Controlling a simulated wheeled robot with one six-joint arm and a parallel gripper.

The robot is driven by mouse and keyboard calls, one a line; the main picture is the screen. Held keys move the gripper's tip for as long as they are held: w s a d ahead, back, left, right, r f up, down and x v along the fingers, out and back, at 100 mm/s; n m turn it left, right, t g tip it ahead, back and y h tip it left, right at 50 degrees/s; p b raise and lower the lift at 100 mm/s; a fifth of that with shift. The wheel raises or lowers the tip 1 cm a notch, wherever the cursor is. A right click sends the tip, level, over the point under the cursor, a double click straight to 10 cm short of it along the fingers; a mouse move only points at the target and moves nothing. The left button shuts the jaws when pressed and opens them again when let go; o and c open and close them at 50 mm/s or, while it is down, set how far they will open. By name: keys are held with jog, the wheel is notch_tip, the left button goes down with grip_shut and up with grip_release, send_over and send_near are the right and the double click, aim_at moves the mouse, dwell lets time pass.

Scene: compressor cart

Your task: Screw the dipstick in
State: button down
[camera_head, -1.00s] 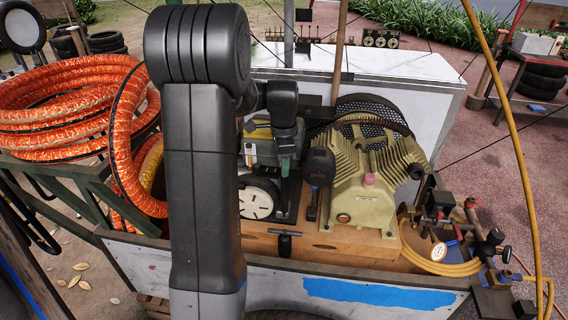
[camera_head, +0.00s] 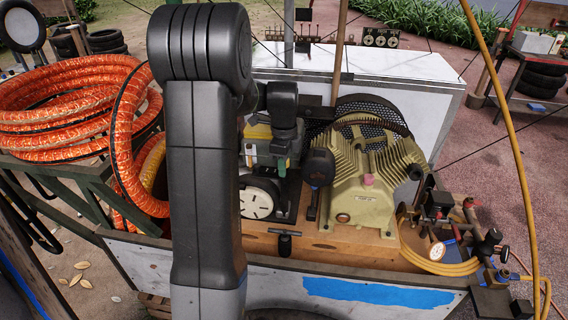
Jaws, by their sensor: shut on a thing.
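My arm stands upright in the front left of the view. I cannot tell where the dipstick's hole is.
A dark drill-like tool (camera_head: 318,172) stands between engine and compressor on the wooden base (camera_head: 325,245). A black T-handle (camera_head: 284,241) sticks out in front. Orange hose coils (camera_head: 60,110) lie left. Valves and yellow hose (camera_head: 440,262) are at right. A mesh guard (camera_head: 385,113) is behind.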

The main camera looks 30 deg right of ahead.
jog(key=shift+r+m, duration=0.15)
jog(key=shift+m, duration=0.35)
jog(key=shift+m, duration=1.2)
jog(key=c, duration=0.8)
grip_release()
jog(key=shift+r+p, duration=2.55)
jog(key=shift+r, duration=0.4)
